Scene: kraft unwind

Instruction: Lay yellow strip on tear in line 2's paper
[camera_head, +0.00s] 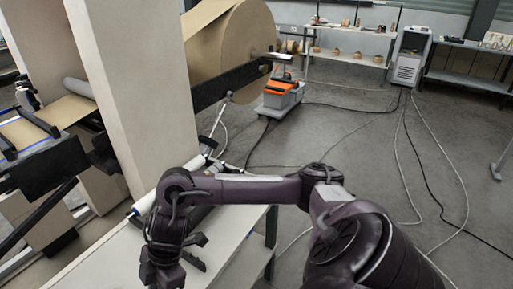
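A large brown kraft paper roll (247,50) hangs on a dark bar at the upper middle. Brown paper (62,110) also runs over rollers at the left, partly hidden by the beige machine column. I cannot make out a tear or a yellow strip. My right arm reaches in from the lower right, and my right gripper (172,274) hangs low over the pale bench near the bottom edge. Its fingertips are dark and partly cut off, so I cannot tell if they are open or shut. My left gripper is not in view.
The pale bench (232,262) lies under my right arm, with a white roller (145,203) along its back. A beige column (140,80) blocks the left. An orange-topped cart (280,95) stands behind. Cables cross the otherwise open floor at right.

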